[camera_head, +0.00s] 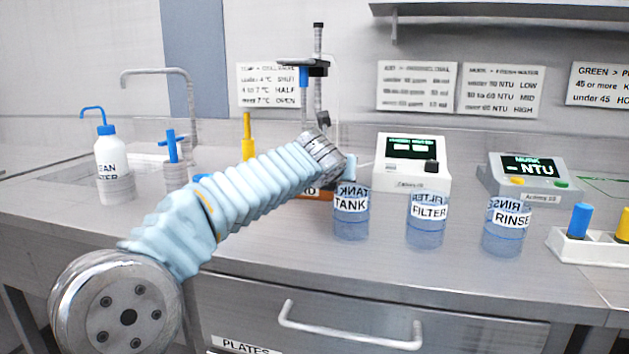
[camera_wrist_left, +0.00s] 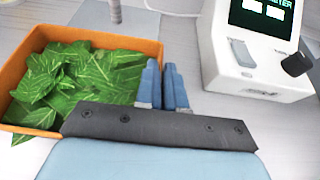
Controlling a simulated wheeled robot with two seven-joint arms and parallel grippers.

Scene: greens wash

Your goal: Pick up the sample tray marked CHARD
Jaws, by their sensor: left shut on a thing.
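An orange sample tray (camera_head: 326,194) stands on the counter behind my left arm, mostly hidden by it. Only the end of its label shows, reading "RD". In the left wrist view the orange tray (camera_wrist_left: 90,34) is full of green leaves (camera_wrist_left: 85,75). My left gripper (camera_wrist_left: 163,84) is at the tray's right wall, its blue fingers close together and shut on that wall. In the head view the left gripper (camera_head: 350,166) is partly hidden behind its own wrist. My right gripper is out of view.
Jars marked TANK (camera_head: 351,220), FILTER (camera_head: 426,225) and RINSE (camera_head: 505,235) stand in front and to the right. A meter (camera_head: 412,172) is just right of the tray. A stand (camera_head: 318,70) rises behind it. A white bottle (camera_head: 113,165) is at left.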

